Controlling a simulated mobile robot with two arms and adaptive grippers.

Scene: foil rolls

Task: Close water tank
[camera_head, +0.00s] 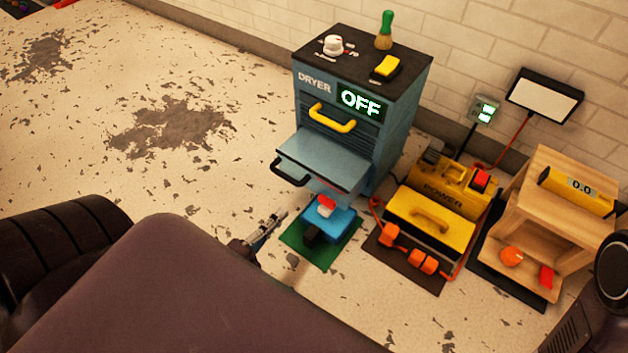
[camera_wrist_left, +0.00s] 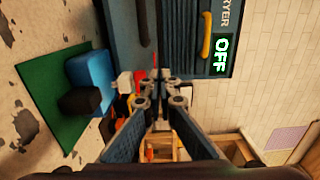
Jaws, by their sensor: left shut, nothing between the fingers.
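The dryer (camera_head: 398,130) is a blue-grey cabinet whose display reads OFF. A lower grey drawer (camera_head: 325,160) with a black handle (camera_head: 290,172) is pulled out; no label shows whether it is the water tank. My left gripper (camera_head: 279,216) is shut and empty, low in front of the dryer, below and apart from the black handle. In the left wrist view the shut fingertips (camera_wrist_left: 157,78) point toward the dryer (camera_wrist_left: 180,30), with the yellow handle (camera_wrist_left: 206,34) beyond. My right gripper is not in view.
A blue object (camera_head: 328,222) with a red and white top sits on a green mat (camera_head: 296,246), close to my left gripper. A yellow POWER box (camera_head: 430,215) and a wooden stand (camera_head: 540,195) stand right. Floor to the left is clear.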

